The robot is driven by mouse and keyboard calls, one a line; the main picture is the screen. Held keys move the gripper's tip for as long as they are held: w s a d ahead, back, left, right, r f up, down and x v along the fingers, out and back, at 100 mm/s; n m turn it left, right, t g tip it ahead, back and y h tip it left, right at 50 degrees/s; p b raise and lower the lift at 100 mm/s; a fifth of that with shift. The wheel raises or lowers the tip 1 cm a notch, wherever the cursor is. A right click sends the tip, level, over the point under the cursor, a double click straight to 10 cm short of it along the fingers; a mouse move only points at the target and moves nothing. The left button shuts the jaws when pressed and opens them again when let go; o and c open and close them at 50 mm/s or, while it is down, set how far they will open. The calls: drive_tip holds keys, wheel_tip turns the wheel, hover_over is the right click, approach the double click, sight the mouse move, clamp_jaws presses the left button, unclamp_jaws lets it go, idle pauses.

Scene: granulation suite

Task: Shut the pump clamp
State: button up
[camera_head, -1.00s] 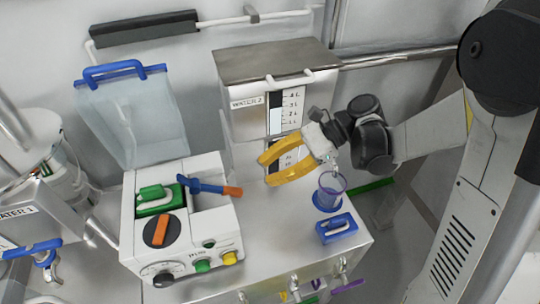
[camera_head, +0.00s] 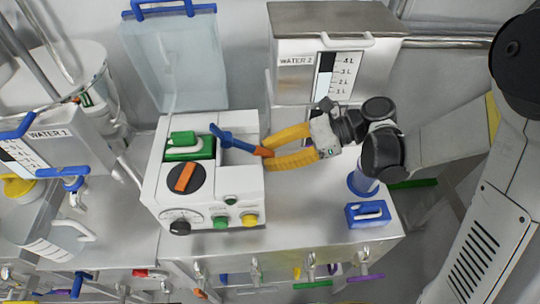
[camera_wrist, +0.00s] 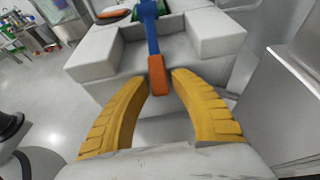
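The pump (camera_head: 160,205) is a white box on the steel bench. Its clamp lever (camera_head: 236,142) is blue with an orange tip and sticks out to the right over a recess in the pump's top. In the wrist view the lever (camera_wrist: 153,40) points toward me, its orange end between my fingers. My gripper (camera_head: 268,153) has yellow fingers and is at the lever's orange tip, to the right of the pump. The wrist view shows my gripper (camera_wrist: 158,82) open, with a gap on each side of the tip. A green part (camera_head: 185,148) lies left of the lever.
A clear container with a blue handle (camera_head: 175,60) stands behind the pump. The WATER 2 tank (camera_head: 290,85) is behind my gripper. A blue block (camera_head: 367,214) stands at the bench's right. The bench in front of my gripper is clear.

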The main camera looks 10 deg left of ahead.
clamp_jaws()
drive_tip(key=shift+r, duration=0.15)
drive_tip(key=r+h+p, duration=0.1)
drive_tip(key=p, duration=0.1)
drive_tip(key=r+p, duration=0.1)
drive_tip(key=p, duration=0.1)
drive_tip(key=shift+w+d+r+h, duration=0.1)
drive_tip(key=shift+d+h, duration=0.3)
drive_tip(key=r+h+p, duration=0.1)
drive_tip(key=p, duration=0.1)
drive_tip(key=r+t+h+p, duration=0.1)
drive_tip(key=r+p, duration=0.1)
drive_tip(key=p, duration=0.1)
drive_tip(key=r+h+p, duration=0.1)
drive_tip(key=h+p, duration=0.1)
drive_tip(key=p, duration=0.1)
drive_tip(key=shift+d+r, duration=0.15)
drive_tip(key=shift+d, duration=0.25)
wheel_tip(320, 180, up, 3)
drive_tip(key=t+h+p, duration=0.1)
drive_tip(key=h+p, duration=0.2)
drive_tip(key=p, duration=0.1)
drive_tip(key=shift+a, duration=0.15)
drive_tip(key=shift+a+r+t+h+p, duration=0.2)
drive_tip(key=shift+r+h+p, duration=0.2)
drive_tip(key=shift+h, duration=0.3)
drive_tip(key=shift+a+r+t+h+p, duration=0.2)
drive_tip(key=shift+r+h+p, duration=0.1)
drive_tip(key=shift+h+p, duration=0.3)
